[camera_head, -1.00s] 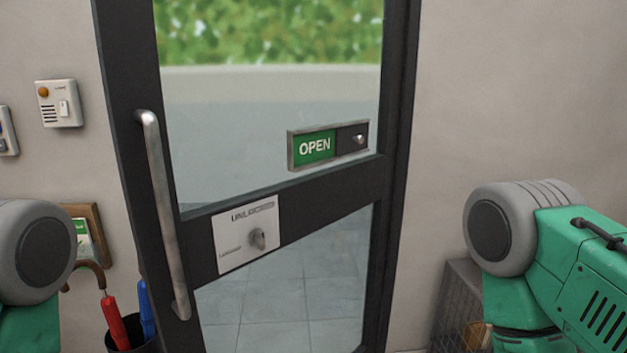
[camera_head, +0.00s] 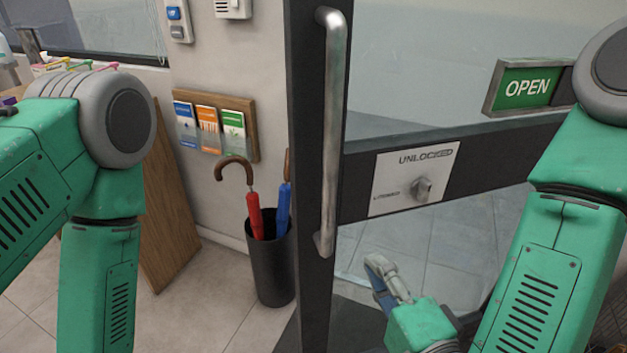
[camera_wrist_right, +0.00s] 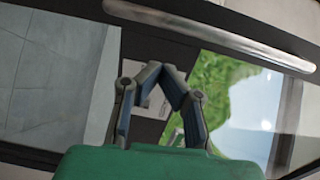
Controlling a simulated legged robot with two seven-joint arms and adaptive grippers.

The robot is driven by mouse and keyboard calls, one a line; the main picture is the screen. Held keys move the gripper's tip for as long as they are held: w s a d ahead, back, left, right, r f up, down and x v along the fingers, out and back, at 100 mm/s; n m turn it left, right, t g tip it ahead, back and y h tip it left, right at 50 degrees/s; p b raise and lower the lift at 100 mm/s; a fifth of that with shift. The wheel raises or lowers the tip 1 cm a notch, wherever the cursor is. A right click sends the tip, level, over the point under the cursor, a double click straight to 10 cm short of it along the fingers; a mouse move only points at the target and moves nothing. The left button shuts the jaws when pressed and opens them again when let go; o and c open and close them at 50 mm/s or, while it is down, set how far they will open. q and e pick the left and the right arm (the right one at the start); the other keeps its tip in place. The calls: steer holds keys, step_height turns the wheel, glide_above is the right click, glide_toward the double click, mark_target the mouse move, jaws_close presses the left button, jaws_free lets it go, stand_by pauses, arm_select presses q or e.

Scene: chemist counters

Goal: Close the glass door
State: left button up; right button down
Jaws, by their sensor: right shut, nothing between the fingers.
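The glass door (camera_head: 312,190) has a dark frame, a long vertical metal handle (camera_head: 333,130), a white lock plate reading "UNLOCKED" (camera_head: 412,180) and a green "OPEN" sign (camera_head: 527,88). The door stands ajar, swung into the room on its handle side. My right gripper (camera_head: 378,270) is shut and empty, in front of the lower glass, right of the handle's lower end and below the lock plate. In the right wrist view the gripper (camera_wrist_right: 155,70) points at the door, with the handle (camera_wrist_right: 210,38) across the top. Contact cannot be told. My left gripper is out of view.
A black umbrella bin (camera_head: 270,265) with a red umbrella (camera_head: 255,215) and a blue one stands left of the door. A leaflet rack (camera_head: 215,125) hangs on the wall above it.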

steer(key=b, duration=0.2)
glide_toward(339, 192)
steer(key=shift+m, duration=0.3)
steer(key=x, duration=0.7)
steer(key=shift+a, duration=0.2)
steer(key=shift+w+f, duration=0.1)
steer(key=shift+w, duration=0.35)
